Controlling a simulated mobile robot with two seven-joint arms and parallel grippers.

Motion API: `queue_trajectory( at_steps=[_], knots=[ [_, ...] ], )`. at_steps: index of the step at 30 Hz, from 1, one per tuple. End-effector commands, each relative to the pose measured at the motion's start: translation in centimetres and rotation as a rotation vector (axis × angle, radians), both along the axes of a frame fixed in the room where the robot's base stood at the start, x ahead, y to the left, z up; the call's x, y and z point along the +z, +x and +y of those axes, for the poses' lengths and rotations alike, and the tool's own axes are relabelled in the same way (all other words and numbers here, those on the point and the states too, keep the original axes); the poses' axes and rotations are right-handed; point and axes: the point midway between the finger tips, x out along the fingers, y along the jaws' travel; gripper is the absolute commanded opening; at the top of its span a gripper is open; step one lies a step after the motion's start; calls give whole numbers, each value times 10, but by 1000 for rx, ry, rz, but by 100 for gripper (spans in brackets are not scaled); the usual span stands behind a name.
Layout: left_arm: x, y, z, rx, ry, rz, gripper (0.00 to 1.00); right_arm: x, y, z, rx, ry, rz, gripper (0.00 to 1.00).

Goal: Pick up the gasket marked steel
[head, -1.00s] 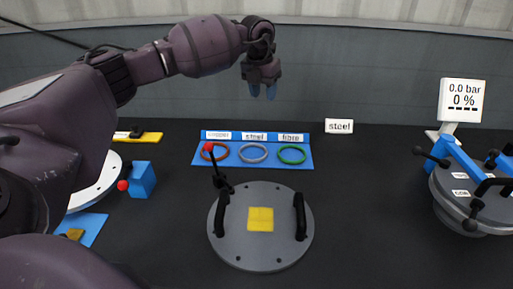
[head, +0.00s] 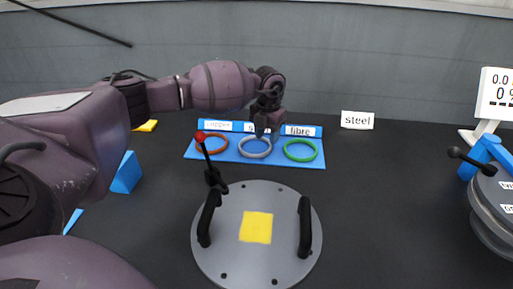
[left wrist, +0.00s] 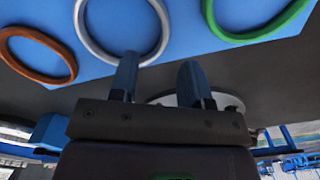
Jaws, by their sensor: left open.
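The steel gasket is the grey ring (head: 253,157) in the middle of a blue board (head: 233,160), under a label partly hidden by my left gripper. The grey ring also shows in the left wrist view (left wrist: 82,32), lying flat. My left gripper (head: 267,132) is over the back of this ring, fingers pointing down, open and empty. In the left wrist view its two blue fingers (left wrist: 160,70) are apart, one overlapping the near edge of the grey ring. I cannot tell the exact height between them. My right gripper is not in view.
A brown ring (head: 211,153) and a green ring (head: 300,160) lie either side on the board. A round grey plate (head: 282,215) with black handles and a red-knobbed lever stands in front. A "steel" sign (head: 357,120) stands behind right. A gauge display (head: 497,95) is far right.

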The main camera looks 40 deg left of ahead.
Motion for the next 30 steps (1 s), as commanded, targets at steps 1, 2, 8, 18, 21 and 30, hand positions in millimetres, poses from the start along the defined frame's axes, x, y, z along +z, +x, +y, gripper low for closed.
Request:
queue_trajectory(
  at_steps=[1, 2, 8, 18, 21, 30],
  knots=[
    [-2, 0, 0, 0, 0, -1, 43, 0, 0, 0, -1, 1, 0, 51],
    [-3, 0, 0, 0, -1, -1, 43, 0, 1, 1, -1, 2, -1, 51],
    [-25, 1, -3, -1, -1, 4, 43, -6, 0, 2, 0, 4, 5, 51],
    [-53, 2, -4, -1, -1, -1, 43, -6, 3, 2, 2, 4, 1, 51],
    [-51, 2, -4, -1, -1, -2, 43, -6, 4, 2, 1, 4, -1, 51],
    [-51, 2, -4, -1, -1, -2, 2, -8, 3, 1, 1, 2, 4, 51]
  ],
)
